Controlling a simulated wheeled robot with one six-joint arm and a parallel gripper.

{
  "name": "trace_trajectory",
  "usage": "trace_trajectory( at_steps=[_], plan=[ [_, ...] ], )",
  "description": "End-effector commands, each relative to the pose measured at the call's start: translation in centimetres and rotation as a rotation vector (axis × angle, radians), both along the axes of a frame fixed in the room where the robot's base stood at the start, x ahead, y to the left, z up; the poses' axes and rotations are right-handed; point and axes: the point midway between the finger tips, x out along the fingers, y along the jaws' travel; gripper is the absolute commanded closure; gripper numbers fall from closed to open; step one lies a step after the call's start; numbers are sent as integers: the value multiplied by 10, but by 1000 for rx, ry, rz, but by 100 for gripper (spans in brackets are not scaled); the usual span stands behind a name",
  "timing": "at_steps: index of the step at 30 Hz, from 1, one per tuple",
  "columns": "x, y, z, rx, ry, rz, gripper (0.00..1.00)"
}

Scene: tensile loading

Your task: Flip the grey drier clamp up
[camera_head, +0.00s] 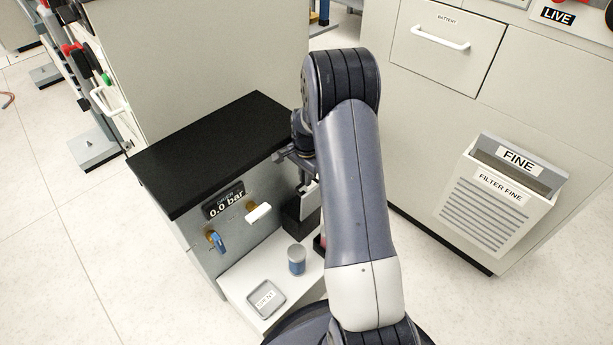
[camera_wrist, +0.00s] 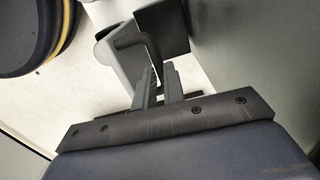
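In the wrist view, a dark grey bent lever, which looks like the grey drier clamp (camera_wrist: 126,38), stands against a light grey body (camera_wrist: 118,64) and a black block (camera_wrist: 163,26). My gripper (camera_wrist: 158,76) has its two fingers close together, with the lever's lower end running between them, so it appears shut on the lever. In the head view, my gripper (camera_head: 305,181) is at the right end of the black-topped unit, mostly hidden behind my arm. The clamp cannot be made out there.
The unit's black top (camera_head: 212,150) lies left of my arm. A pressure display (camera_head: 224,203), blue valve handle (camera_head: 217,242) and white handle (camera_head: 258,212) are on its front. A blue-grey can (camera_head: 296,260) and small tray (camera_head: 265,298) stand on the white ledge (camera_head: 243,266).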

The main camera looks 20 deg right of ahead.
Motion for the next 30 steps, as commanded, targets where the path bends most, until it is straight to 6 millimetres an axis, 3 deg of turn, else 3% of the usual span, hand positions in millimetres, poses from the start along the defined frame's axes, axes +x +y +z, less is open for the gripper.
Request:
trace_trajectory(
  at_steps=[8, 17, 30],
  plan=[
    [0, 0, 0, 0, 1, 0, 68],
    [0, 0, 5, -1, 0, 0, 68],
    [-2, -1, 85, -2, -2, 0, 68]
  ],
)
